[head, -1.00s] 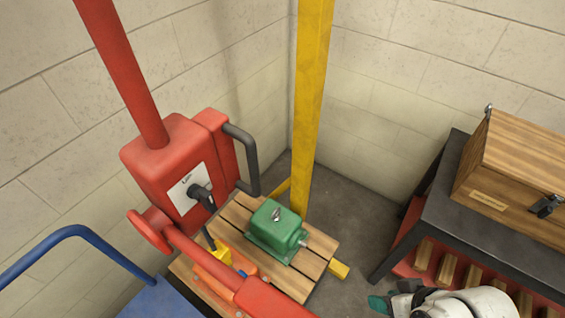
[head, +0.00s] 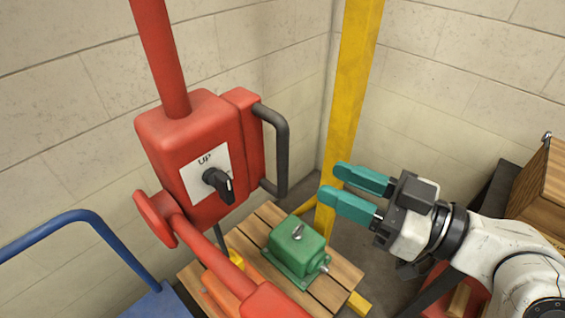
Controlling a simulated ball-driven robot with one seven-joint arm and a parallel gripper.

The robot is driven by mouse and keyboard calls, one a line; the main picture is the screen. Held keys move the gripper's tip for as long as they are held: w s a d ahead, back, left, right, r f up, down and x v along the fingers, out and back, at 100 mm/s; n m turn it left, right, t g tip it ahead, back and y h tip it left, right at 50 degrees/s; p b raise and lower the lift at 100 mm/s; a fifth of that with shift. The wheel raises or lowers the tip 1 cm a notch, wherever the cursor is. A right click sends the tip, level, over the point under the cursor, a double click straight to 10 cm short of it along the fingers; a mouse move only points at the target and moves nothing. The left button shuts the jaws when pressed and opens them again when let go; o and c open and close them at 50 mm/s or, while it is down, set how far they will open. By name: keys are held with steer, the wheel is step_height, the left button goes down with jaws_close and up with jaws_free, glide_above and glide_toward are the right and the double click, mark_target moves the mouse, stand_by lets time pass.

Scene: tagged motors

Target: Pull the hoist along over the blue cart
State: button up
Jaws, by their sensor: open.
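The red hoist (head: 185,150) hangs from a red post at centre left in the head view. A black knob sits on its white plate marked UP. A dark grey handle (head: 282,150) sticks out from its right side. The blue cart (head: 160,303) shows only in part at the lower left, with its bent blue push bar. My gripper (head: 332,182) has teal fingers, spread open and empty. It is to the right of the handle, apart from it, with the fingertips pointing left towards it.
A green motor (head: 297,247) with a ring on top sits on a wooden pallet (head: 265,215) below the hoist. A yellow post (head: 350,110) rises behind my gripper. A red arm slants across the front. A wooden box (head: 540,195) stands on a dark bench at right.

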mark_target(282, 160)
steer(key=p+x, duration=0.1)
steer(key=x, duration=0.9)
steer(key=shift+p, duration=0.4)
jaws_close()
